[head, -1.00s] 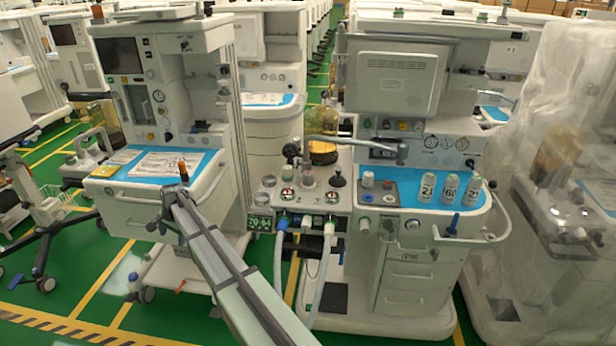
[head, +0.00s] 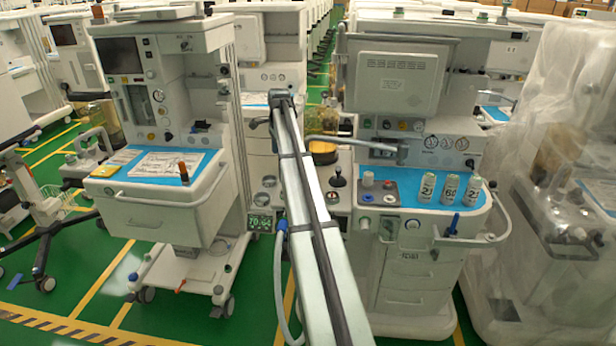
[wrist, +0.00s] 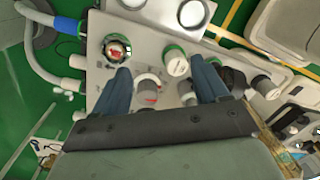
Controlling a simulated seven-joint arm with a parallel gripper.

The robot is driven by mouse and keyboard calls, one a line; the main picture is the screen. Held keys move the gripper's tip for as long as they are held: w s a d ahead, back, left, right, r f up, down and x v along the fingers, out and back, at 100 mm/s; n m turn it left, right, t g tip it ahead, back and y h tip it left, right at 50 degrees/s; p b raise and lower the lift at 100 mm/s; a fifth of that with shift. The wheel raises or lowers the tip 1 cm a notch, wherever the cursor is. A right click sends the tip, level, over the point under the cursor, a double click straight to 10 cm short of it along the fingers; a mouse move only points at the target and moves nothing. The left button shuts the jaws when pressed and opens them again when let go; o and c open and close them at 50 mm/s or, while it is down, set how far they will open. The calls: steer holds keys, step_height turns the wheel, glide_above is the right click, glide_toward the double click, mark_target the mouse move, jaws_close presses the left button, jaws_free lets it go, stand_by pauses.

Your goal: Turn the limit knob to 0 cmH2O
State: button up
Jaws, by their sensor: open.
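My gripper (wrist: 160,65) shows in the wrist view with its two blue fingers apart, pointing down over the grey control panel (wrist: 93,82). Below and between the fingers are a round fitting with a red mark (wrist: 150,88) and a white cap with a green ring (wrist: 175,63). A black knob (wrist: 236,78) is beside the right finger. A black knob (head: 338,178) also stands on the panel in the head view. I cannot tell for certain which is the limit knob or read its scale. My arm hides much of the panel in the head view.
A gauge with a red needle (wrist: 115,48) and hoses (wrist: 40,62) are to the left in the wrist view. A grey bent arm (head: 350,143) reaches across the cart. Several labelled bottles (head: 450,188) stand on its blue top. Another cart (head: 150,213) is to the left.

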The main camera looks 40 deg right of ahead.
steer(key=s+d+r+m, duration=0.2)
steer(key=s+d+r, duration=0.1)
steer(key=s+d, duration=0.4)
steer(key=shift+g, duration=0.4)
steer(key=f, duration=0.8)
steer(key=d+f, duration=0.1)
steer(key=f, duration=0.4)
steer(key=shift+w+d+f, duration=0.1)
steer(key=shift+w, duration=0.3)
steer(key=c, duration=1.1)
